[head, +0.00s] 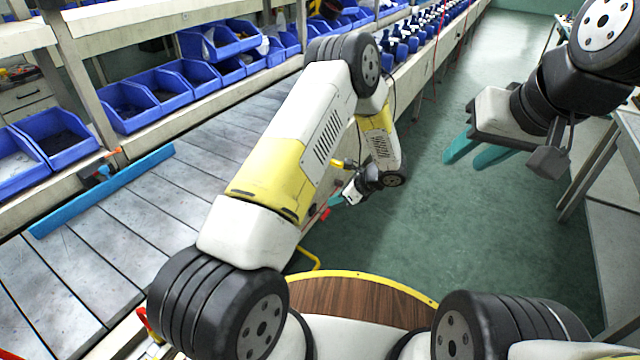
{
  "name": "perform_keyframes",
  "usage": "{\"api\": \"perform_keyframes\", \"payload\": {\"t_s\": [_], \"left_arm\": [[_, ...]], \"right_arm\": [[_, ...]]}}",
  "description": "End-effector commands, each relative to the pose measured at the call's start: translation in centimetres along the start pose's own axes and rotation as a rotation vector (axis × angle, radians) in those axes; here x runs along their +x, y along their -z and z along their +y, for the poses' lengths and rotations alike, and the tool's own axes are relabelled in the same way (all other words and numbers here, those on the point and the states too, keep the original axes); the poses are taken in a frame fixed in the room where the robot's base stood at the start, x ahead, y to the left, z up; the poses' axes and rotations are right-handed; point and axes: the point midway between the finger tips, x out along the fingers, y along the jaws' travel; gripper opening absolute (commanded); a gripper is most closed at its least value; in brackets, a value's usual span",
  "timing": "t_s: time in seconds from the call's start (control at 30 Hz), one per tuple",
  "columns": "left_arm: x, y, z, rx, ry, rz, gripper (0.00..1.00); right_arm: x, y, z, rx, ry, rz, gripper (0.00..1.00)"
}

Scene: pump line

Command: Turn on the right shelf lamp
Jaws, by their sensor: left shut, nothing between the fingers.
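I cannot make out a shelf lamp or its switch in the head view. My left gripper (337,200) hangs beyond my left forearm, near the edge of the conveyor side, with its teal fingers shut and empty. A small yellow part (342,163) and a small red part (325,213) show close to it; I cannot tell what they are or whether it touches them. My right gripper (474,152) is at the upper right, above the green floor, with its two teal fingers apart and nothing between them.
Blue bins (160,88) line the shelf at the left. A grey slatted conveyor (130,220) runs below it, with a blue bar (105,190) lying across. Blue pump parts (400,50) stand in a row further back. A grey table (600,165) stands at the right. The floor (440,225) between is clear.

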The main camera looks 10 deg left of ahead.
Motion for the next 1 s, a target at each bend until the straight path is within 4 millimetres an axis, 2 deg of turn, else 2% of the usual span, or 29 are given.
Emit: {"api": "perform_keyframes", "payload": {"t_s": [0.27, 0.43, 0.87, 1.0], "left_arm": [[0.0, 0.1, 0.0, 0.000, 0.001, 0.001, 0.00], [1.2, 0.0, 0.0, 0.000, -0.001, 0.001, 0.00], [9.9, 0.0, 0.1, -0.001, -0.003, 0.001, 0.00], [11.7, -1.2, 0.0, -0.004, -0.001, 0.001, 0.00]], "right_arm": [[0.0, 0.0, 0.0, 0.000, 0.000, 0.001, 0.36], [0.0, 0.0, 0.0, 0.000, 0.000, 0.001, 0.36], [0.0, 0.0, 0.0, 0.000, 0.000, 0.001, 0.36], [0.0, 0.0, 0.0, 0.000, 0.000, 0.000, 0.36]]}}
